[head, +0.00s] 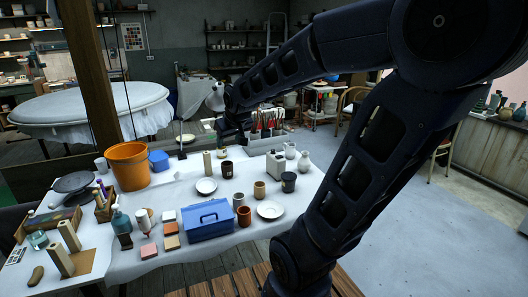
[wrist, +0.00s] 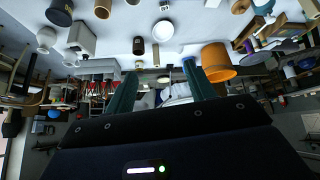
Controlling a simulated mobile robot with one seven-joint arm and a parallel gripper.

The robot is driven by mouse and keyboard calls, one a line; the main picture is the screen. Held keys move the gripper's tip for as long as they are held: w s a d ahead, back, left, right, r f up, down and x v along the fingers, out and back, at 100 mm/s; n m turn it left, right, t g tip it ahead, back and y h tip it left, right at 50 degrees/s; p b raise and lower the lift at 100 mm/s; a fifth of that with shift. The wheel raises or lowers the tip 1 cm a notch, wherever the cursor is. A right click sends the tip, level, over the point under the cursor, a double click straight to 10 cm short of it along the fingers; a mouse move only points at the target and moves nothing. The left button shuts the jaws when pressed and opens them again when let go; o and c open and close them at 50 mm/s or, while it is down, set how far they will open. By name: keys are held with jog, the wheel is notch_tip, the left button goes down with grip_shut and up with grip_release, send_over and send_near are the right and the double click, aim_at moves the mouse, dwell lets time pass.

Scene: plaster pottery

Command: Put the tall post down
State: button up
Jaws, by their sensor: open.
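A tan upright post (head: 207,163) stands on the white-covered table, behind a white plate (head: 206,185) and left of a dark cup (head: 227,169). It also shows, small, in the wrist view (wrist: 156,55), where the picture is upside down. My gripper (head: 236,139) is above the back part of the table, to the right of the post in the head view. In the wrist view my gripper's green fingers (wrist: 160,82) are apart, with nothing held between them. Two more beige posts (head: 69,236) stand on a tan board at the table's left end.
An orange bucket (head: 129,166) and a blue box (head: 158,160) stand left of the post. A blue toolbox (head: 209,220), another plate (head: 270,210) and several cups are nearer the front. Bare cloth shows between these things.

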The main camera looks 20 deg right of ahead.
jog(key=s+d+r+m+g, duration=0.1)
jog(key=s+d, duration=0.5)
jog(key=s, duration=0.8)
jog(key=shift+s+d+m+g+h, duration=0.2)
jog(key=shift+s+m+g+h, duration=0.2)
jog(key=shift+m+g, duration=0.35)
